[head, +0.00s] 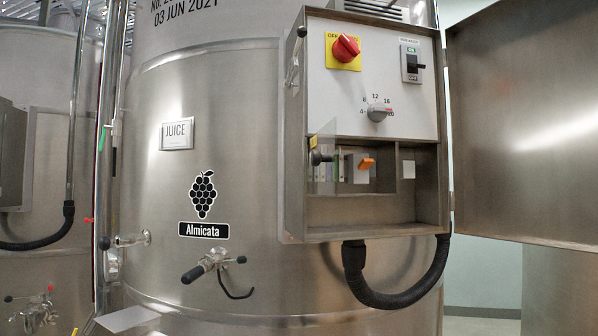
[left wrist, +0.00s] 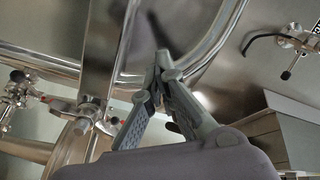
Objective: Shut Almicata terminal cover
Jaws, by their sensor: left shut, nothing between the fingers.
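The Almicata vat (head: 240,120) is a large steel tank with a grape label. On it is a steel control box (head: 295,150). In the lower left of its panel is a recess with a small clear terminal cover (head: 325,178) that has a yellow tag and a dark knob. The cover looks swung outward, standing at an angle to the panel. Terminal blocks (head: 349,168) and an orange switch (head: 367,163) show in the recess. My left gripper (left wrist: 163,60) is shut and empty in the left wrist view, among steel pipes. Neither gripper shows in the head view.
The box's large steel door (head: 530,110) stands wide open to the right. A red rotary switch (head: 345,48), a dial (head: 379,111) and a breaker (head: 412,65) are on the panel. A valve handle (head: 205,266) sticks out below. A black hose (head: 395,296) loops under the box.

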